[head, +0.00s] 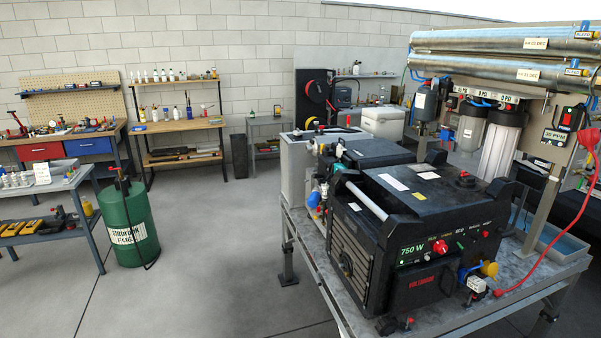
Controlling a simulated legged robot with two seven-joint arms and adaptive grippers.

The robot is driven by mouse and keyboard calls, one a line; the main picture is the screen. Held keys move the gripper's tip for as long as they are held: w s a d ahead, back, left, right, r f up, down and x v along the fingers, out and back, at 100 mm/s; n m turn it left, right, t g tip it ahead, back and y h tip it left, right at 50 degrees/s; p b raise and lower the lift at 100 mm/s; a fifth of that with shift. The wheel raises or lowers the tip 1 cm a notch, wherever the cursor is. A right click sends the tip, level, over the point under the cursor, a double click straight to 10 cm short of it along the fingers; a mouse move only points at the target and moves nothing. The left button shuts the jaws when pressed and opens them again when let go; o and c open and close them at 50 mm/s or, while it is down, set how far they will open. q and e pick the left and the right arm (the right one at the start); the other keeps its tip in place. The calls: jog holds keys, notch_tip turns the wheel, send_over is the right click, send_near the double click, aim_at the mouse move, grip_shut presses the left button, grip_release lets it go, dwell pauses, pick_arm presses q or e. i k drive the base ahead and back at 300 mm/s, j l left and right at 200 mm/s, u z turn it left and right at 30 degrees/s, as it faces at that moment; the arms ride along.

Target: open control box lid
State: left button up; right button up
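I cannot tell for certain which thing is the control box. A small dark box with a red part and a "30 PPM" label (554,137) is fixed to the metal frame at the right. A large black machine marked "750 W" (430,200) stands on a metal table, with a closed flat top and knobs on its front. Another black unit (375,150) sits behind it, its top closed. No raised lid is visible on any of these. Neither of my grippers is in view.
Silver membrane tubes (490,40) run across the upper right above filter housings (503,130). A red cable (563,225) hangs at the right. The metal table (350,318) carries the machines. A green drum (127,225) stands at left. The floor between (220,245) is clear.

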aim_at(379, 114)
jog(key=i+j+u, duration=0.55)
jog(key=i, duration=0.25)
jog(key=i+u, duration=0.3)
jog(key=i+j+z, duration=0.25)
jog(key=i, duration=2)
jog(key=i+z, duration=0.2)
jog(key=i, duration=0.6)
jog(key=i+j+z, duration=0.25)
jog(key=i, duration=0.6)
jog(key=i+z, duration=0.25)
jog(key=z, duration=0.15)
jog(key=i+z, duration=0.25)
jog(key=z, duration=0.2)
jog(key=i+j+z, duration=0.15)
jog(key=z, duration=0.25)
jog(key=i+j+z, duration=0.25)
jog(key=z, duration=0.2)
jog(key=i+j+z, duration=0.2)
jog(key=z, duration=0.2)
jog(key=i+j+z, duration=0.4)
jog(key=j+z, duration=0.25)
jog(key=i+j+z, duration=0.1)
jog(key=j+z, duration=0.2)
jog(key=j, duration=0.15)
